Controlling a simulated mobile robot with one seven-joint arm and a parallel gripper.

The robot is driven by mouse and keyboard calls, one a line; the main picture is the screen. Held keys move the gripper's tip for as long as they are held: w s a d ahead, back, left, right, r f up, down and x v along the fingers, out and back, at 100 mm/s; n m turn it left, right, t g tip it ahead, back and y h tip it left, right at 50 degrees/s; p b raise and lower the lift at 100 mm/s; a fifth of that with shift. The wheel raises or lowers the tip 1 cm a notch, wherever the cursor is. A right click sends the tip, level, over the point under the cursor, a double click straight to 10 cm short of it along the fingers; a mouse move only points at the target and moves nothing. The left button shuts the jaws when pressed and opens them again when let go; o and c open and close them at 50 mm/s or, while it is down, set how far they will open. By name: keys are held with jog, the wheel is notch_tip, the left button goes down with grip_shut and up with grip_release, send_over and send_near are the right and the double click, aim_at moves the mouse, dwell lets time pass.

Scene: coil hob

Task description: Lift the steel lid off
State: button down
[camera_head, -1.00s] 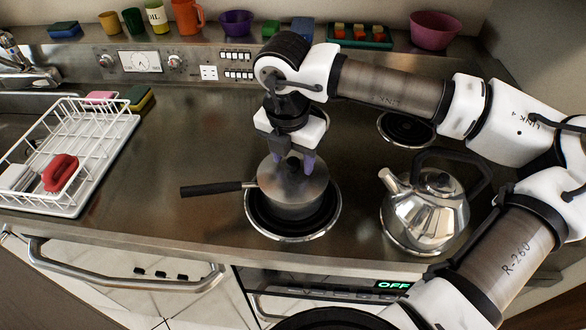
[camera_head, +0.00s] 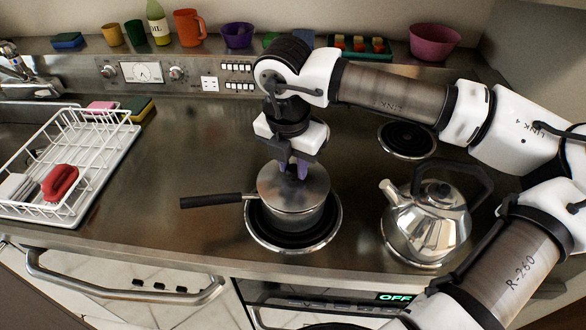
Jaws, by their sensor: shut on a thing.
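The steel lid (camera_head: 270,190) is a round, shiny disc over the saucepan (camera_head: 300,222). My gripper (camera_head: 293,173), with purple fingertips, reaches straight down to the lid's middle and is shut on the lid, apparently at its knob, which the fingers hide. The lid looks level. I cannot tell whether it rests on the pan's rim or sits slightly above it. The saucepan stands on the front left coil ring (camera_head: 262,236), its dark handle (camera_head: 212,201) pointing left.
A steel kettle (camera_head: 425,222) stands to the right, below my arm. A bare coil (camera_head: 407,140) lies behind it. The dish rack (camera_head: 110,163) is at the left. Cups and bowls line the back shelf (camera_head: 285,57). The worktop (camera_head: 190,150) between rack and pan is clear.

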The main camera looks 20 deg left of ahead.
notch_tip(320, 180, up, 18)
jog(key=b, duration=0.3)
notch_tip(320, 180, up, 4)
jog(key=p, duration=0.3)
send_over(293, 169)
